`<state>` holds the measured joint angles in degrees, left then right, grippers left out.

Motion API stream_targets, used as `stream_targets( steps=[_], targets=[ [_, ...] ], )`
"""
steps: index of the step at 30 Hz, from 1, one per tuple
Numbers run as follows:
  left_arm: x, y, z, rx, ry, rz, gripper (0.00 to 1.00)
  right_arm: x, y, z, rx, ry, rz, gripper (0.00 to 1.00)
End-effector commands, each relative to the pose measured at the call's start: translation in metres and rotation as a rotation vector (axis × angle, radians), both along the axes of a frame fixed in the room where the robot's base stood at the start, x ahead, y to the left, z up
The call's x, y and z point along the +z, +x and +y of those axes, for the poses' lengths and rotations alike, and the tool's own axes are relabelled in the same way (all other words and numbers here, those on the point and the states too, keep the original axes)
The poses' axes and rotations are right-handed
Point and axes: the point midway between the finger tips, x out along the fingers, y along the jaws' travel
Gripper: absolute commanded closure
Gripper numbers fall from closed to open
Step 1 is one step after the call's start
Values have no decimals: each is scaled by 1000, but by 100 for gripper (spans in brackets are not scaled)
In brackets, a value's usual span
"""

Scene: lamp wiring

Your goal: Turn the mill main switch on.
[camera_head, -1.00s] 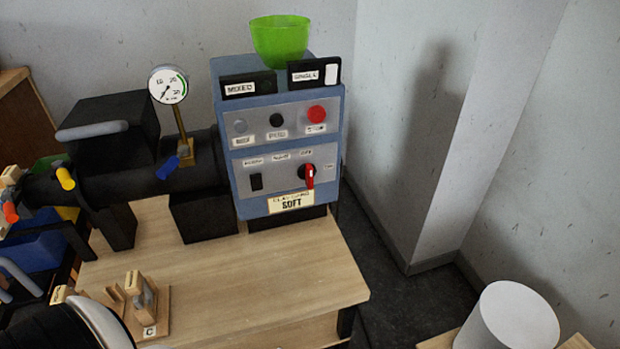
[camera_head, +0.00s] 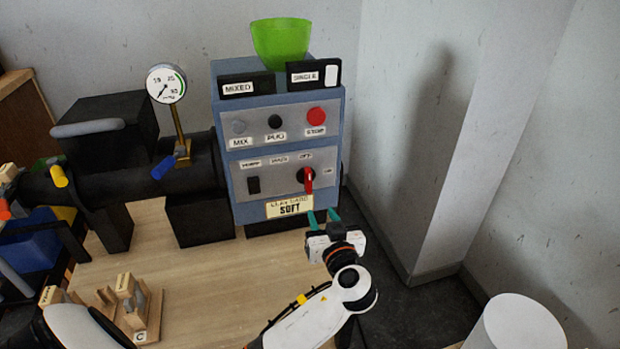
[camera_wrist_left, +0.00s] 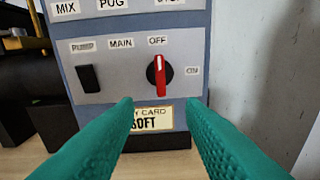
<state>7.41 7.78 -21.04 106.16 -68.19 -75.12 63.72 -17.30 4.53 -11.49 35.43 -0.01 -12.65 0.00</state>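The mill main switch is a red rotary handle on a black round base (camera_head: 308,181), on the lower grey panel of the blue control box (camera_head: 229,196). In the left wrist view the red handle (camera_wrist_left: 160,78) stands upright, its white mark at the top below the OFF label (camera_wrist_left: 157,41). The ON label (camera_wrist_left: 193,71) is to its right. My left gripper (camera_head: 323,215) is open and empty, below and in front of the switch. Its teal fingers (camera_wrist_left: 160,103) frame the space under the handle, apart from it. My right gripper is not in view.
A black rocker switch (camera_wrist_left: 88,78) sits left of the handle. MIX, PUG and a red STOP button (camera_head: 316,115) are above. A SOFT card (camera_head: 290,208) is below. A green hopper (camera_head: 280,42) tops the box. A wooden fixture (camera_head: 130,304) stands on the table's front left.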

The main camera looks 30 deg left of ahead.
Motion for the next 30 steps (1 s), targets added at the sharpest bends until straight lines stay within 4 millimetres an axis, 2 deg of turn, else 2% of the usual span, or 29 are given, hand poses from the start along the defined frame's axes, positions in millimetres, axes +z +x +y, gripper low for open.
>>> stream_targets(
  steps=[1,3,6,21,30],
  targets=[
    [13,4,0,12,11,-53,64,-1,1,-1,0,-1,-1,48],
    [24,7,1,23,21,-99,64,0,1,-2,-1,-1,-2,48],
    [28,12,8,27,27,-116,64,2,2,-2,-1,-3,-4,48],
    [28,70,77,28,26,-112,64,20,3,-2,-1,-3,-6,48],
    [26,83,91,25,23,-112,64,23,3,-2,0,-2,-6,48]
  ],
)
